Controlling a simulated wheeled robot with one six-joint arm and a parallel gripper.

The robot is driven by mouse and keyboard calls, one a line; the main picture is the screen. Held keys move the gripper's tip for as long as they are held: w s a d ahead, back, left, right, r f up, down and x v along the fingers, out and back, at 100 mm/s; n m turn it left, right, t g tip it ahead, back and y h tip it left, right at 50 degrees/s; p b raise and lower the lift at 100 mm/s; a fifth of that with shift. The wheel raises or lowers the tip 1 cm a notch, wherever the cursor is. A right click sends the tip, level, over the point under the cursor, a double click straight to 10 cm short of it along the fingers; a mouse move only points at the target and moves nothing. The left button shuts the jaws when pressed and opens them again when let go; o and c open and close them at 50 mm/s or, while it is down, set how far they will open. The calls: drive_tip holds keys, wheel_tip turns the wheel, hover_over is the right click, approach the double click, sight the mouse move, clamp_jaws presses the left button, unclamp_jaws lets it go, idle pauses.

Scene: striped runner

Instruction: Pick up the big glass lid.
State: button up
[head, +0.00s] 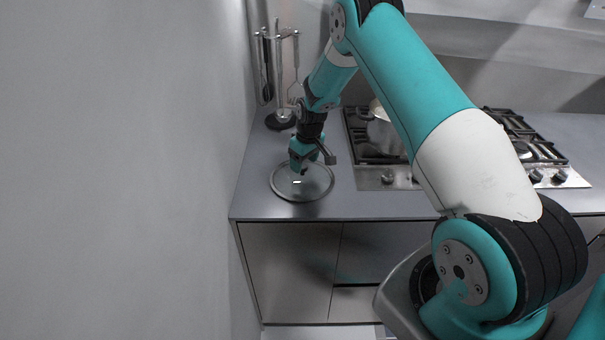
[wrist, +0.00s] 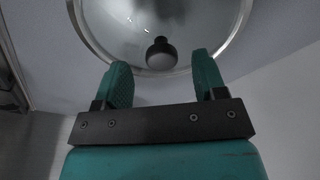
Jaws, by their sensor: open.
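The big glass lid (head: 313,188) lies on the grey counter at its left end, a clear round disc with a metal rim. In the wrist view the lid (wrist: 110,32) fills the top, and its dark round knob (wrist: 161,54) stands just ahead of the fingertips, roughly centred between them. My gripper (head: 300,170) is above the lid, pointing down, and hides part of it in the head view. In the wrist view my gripper (wrist: 160,70) is open, with its two teal fingers apart and nothing between them.
A utensil stand (head: 281,118) with hanging tools is behind the lid near the left wall (head: 120,170). A gas hob (head: 373,178) with a pot (head: 382,134) is to the right, partly hidden by my arm. Bare counter (head: 375,203) lies in front of the hob.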

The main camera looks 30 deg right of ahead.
drive_tip(key=shift+w+a+f+p, duration=0.1)
drive_tip(key=shift+w+f+p, duration=0.1)
drive_tip(key=shift+f, duration=0.5)
drive_tip(key=shift+w+f+p, duration=0.1)
drive_tip(key=shift+f+p, duration=0.05)
drive_tip(key=shift+f, duration=0.55)
drive_tip(key=shift+c, duration=0.3)
drive_tip(key=c, duration=1.1)
clamp_jaws()
drive_tip(key=shift+r, duration=0.15)
